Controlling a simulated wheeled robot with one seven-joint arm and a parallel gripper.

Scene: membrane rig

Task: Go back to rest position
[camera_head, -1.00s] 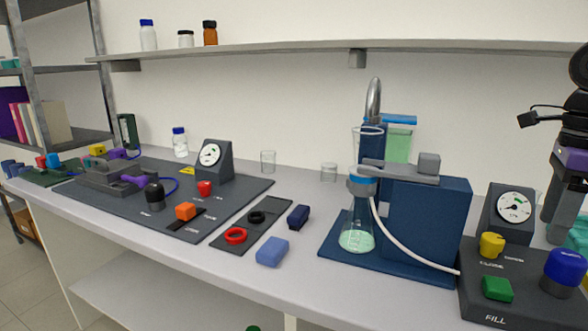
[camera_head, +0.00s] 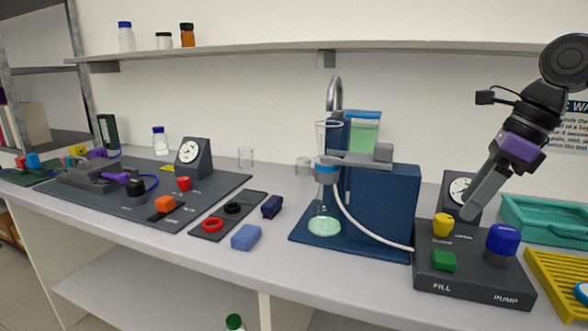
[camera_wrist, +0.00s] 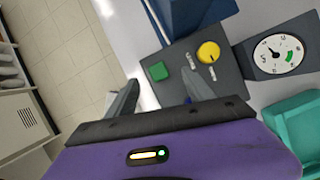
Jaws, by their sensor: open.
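My gripper (camera_head: 468,212) is at the right of the head view, in front of the gauge and above the fill and pump panel (camera_head: 470,285). In the wrist view my gripper (camera_wrist: 165,92) has its two fingers spread apart with nothing between them. The panel carries a green button (camera_head: 444,261), a yellow knob (camera_head: 443,225) and a blue knob (camera_head: 502,241). The green button (camera_wrist: 158,71) and yellow knob (camera_wrist: 208,52) also show in the wrist view, beyond the fingers. The blue knob is mostly hidden there by a finger.
The blue filter rig (camera_head: 380,210) with a flask (camera_head: 325,205) stands left of the panel. A teal tray (camera_head: 545,220) and a yellow rack (camera_head: 560,280) lie to its right. A shelf (camera_head: 290,52) runs above the bench. Free floor (camera_wrist: 55,45) shows in the wrist view.

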